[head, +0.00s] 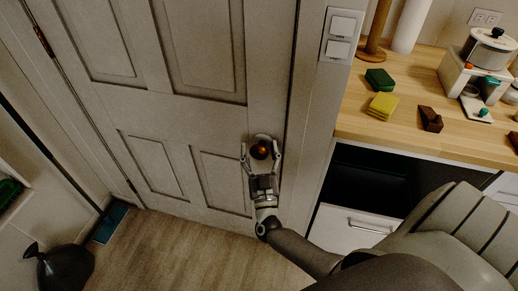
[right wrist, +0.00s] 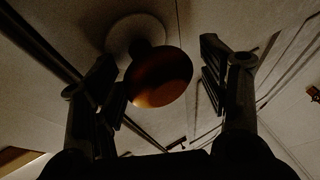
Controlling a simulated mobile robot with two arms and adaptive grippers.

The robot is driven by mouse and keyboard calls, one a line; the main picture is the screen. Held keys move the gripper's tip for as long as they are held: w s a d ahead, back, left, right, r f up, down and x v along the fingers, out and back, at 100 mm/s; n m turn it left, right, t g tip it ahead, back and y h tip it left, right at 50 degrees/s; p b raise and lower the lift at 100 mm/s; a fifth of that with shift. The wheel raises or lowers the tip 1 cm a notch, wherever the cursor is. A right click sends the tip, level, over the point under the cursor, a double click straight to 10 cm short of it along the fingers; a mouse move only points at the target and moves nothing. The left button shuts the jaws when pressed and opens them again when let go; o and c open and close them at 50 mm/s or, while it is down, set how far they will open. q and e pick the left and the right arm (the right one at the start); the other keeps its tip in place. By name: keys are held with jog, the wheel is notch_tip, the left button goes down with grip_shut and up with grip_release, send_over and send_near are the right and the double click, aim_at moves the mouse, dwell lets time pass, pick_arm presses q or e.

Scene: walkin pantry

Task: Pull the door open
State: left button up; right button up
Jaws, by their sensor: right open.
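The door (head: 184,118) is a pale panelled door and looks closed in its frame. Its round copper-brown knob (head: 260,151) is on the right side of the door, and hinges show on the left edge. My right gripper (head: 261,155) is open at the knob, with one finger on each side of it. In the right wrist view the knob (right wrist: 160,78) shows between the two open fingers, with gaps on both sides and its round pale plate behind it. My left gripper is not in view.
A wooden counter (head: 413,130) stands to the right of the door, with sponges (head: 382,104), a toy-like coffee machine (head: 476,75) and brown blocks on it. A white drawer (head: 345,232) is below. A black bag (head: 62,268) lies at the lower left. The wooden floor (head: 160,250) before the door is clear.

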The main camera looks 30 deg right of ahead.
jog(key=shift+w, duration=0.1)
jog(key=shift+c, duration=0.2)
jog(key=c, duration=1.4)
jog(key=shift+r+n+p, duration=0.3)
jog(key=shift+n+p, duration=0.1)
jog(key=shift+p, duration=0.45)
jog(key=n+g+y+p, duration=0.1)
jog(key=n+p, duration=0.2)
jog(key=p, duration=0.1)
jog(key=n+y+p, duration=0.2)
jog(key=p, duration=0.2)
jog(key=n+g+y+p, duration=0.1)
jog(key=n+p, duration=0.2)
jog(key=p, duration=0.2)
jog(key=shift+w+n+g, duration=0.15)
jog(key=shift+n+g, duration=0.15)
jog(key=shift+f+n+g+y+p, duration=0.4)
jog(key=shift+n+p, duration=0.5)
jog(key=shift+p, duration=0.45)
